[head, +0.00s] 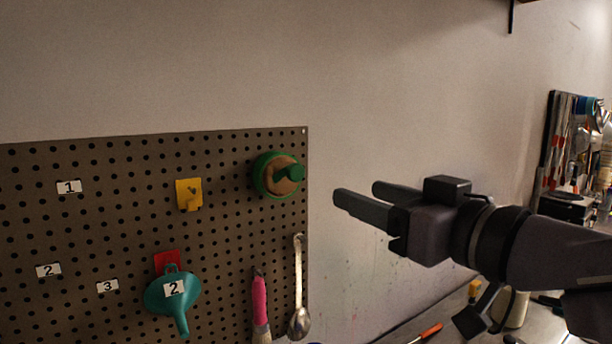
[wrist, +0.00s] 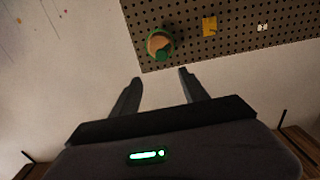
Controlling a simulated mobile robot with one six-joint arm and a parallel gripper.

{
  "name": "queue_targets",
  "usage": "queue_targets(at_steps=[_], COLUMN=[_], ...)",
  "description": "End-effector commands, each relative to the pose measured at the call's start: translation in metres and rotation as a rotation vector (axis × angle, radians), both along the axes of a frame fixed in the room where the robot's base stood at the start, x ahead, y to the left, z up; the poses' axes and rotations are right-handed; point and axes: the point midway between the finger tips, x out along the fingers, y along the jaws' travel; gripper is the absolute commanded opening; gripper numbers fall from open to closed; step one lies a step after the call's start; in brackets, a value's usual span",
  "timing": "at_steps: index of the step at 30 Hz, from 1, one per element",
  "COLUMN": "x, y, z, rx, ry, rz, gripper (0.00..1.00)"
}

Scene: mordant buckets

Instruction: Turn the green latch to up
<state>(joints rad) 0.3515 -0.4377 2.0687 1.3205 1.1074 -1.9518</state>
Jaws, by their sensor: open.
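The green latch (head: 264,174) is mounted near the upper right corner of the brown pegboard (head: 225,235). It has a green ring, a tan round face and a green handle (head: 291,173) that points to the right in the head view. It also shows in the wrist view (wrist: 152,35), near the board's edge, beyond my fingertips. My gripper (head: 358,190) is open and empty, to the right of the latch and apart from it. Both fingers show in the wrist view (wrist: 160,76) with nothing between them.
A yellow hook (head: 188,194) is left of the latch. A teal funnel (head: 172,291) hangs at a red hook (head: 167,259). A pink-handled brush (head: 260,300) and a metal spoon (head: 299,290) hang below the latch. Bare wall lies right of the board.

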Motion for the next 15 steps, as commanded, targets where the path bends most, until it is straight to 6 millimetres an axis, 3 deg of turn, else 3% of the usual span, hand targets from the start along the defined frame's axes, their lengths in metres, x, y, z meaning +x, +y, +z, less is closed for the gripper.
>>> queue_targets(at_steps=[9, 15], x=[0.078, 0.115], y=[0.056, 0.08], z=[-0.002, -0.001], rx=[0.001, 0.0], ry=[0.008, 0.007], rz=[0.007, 0.003], gripper=[0.52, 0.52])
